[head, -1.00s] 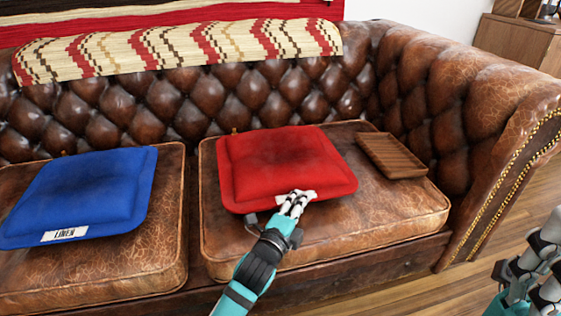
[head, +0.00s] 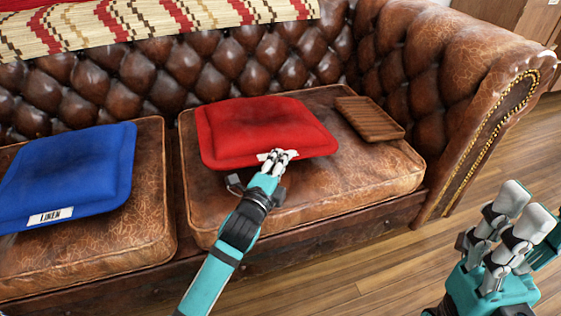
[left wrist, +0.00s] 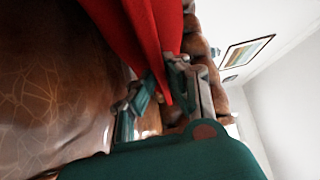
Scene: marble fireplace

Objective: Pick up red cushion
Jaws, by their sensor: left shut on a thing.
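The red cushion (head: 262,128) lies over the right seat of the brown leather sofa, with a white label at its front edge. My left gripper (head: 277,157) is shut on the cushion's front edge at the label, which it partly hides. In the left wrist view, the red cloth (left wrist: 150,35) runs down between the two fingers of the left gripper (left wrist: 165,92). My right gripper (head: 522,208) is at the lower right, over the wooden floor and away from the cushion. Its fingers stand close together, and I cannot tell whether it is open.
A blue cushion (head: 70,172) with a "LINEN" label lies on the left seat. A brown ridged wooden tray (head: 369,119) lies right of the red cushion. The sofa's armrest (head: 450,80) rises at the right. The wooden floor (head: 370,270) in front is clear.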

